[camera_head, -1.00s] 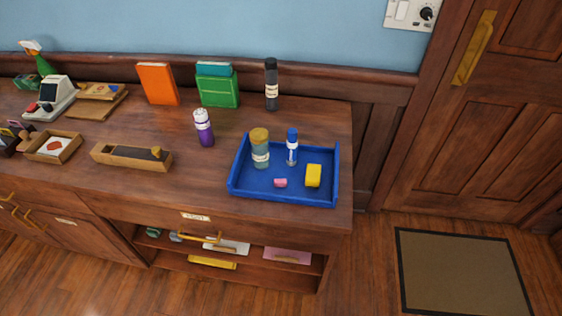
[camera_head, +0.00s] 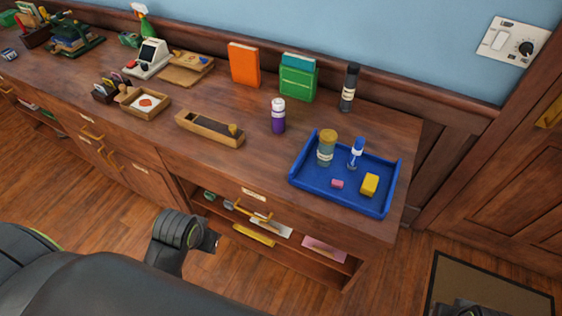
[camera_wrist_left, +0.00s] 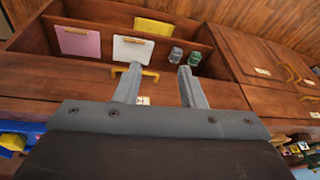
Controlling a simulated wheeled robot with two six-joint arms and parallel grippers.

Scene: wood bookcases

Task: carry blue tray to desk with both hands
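The blue tray (camera_head: 340,196) sits level on the right end of the wooden cabinet top. It holds a jar with a tan lid (camera_head: 326,148), a small blue-and-white bottle (camera_head: 356,152), a pink block (camera_head: 337,183) and a yellow block (camera_head: 370,184). My left gripper (camera_wrist_left: 158,84) is open and empty in the left wrist view, its fingers before the cabinet front. In the head view the left arm is in front of the cabinet, left of and below the tray. A dark part, probably of my right arm, shows at the bottom right; its fingers cannot be made out.
Open shelves (camera_head: 290,240) lie under the cabinet top. A doormat (camera_head: 480,285) lies at right.

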